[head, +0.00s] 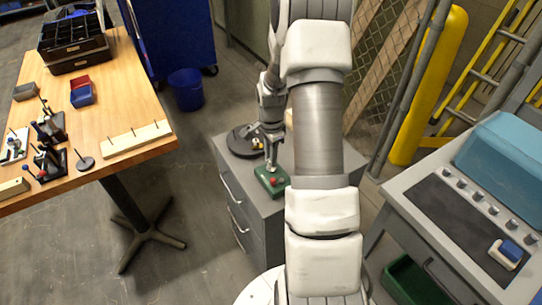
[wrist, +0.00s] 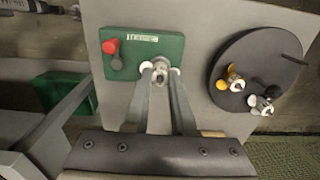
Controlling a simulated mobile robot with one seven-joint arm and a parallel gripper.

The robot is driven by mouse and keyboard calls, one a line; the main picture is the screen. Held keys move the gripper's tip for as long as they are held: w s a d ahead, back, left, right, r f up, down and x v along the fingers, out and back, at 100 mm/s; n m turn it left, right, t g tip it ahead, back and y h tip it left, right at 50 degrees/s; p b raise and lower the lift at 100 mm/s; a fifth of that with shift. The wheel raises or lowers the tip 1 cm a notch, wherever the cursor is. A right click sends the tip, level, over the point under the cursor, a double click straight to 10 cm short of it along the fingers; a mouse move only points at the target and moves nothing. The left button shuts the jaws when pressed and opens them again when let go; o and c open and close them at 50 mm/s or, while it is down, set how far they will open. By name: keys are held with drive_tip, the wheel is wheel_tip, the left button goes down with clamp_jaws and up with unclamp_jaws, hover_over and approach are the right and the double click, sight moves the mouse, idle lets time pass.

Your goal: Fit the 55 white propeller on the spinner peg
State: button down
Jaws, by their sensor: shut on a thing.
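My gripper (wrist: 162,82) is shut on a small white propeller (wrist: 160,68) with a grey hub, just over the green spinner box (wrist: 120,48). In the head view my gripper (head: 271,165) is low over the same green box (head: 270,184). The box has a red knob, a dark knob and a pale label. The spinner peg is hidden under the propeller and fingertips, and I cannot tell whether the propeller is around it or above it.
A round dark plate (wrist: 260,62) beside the box bears a yellow propeller (wrist: 231,79) and a silver-white one (wrist: 264,103). Both stand on a grey drawer cabinet (head: 260,222). A wooden table (head: 125,85) is at left, a grey control desk (head: 455,235) at right.

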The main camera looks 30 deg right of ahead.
drive_tip(key=shift+f, duration=0.1)
drive_tip(key=c, duration=0.7)
unclamp_jaws()
drive_tip(key=shift+o, duration=0.2)
wheel_tip(320, 180, up, 21)
drive_tip(key=p, duration=0.5)
drive_tip(key=shift+r, duration=0.2)
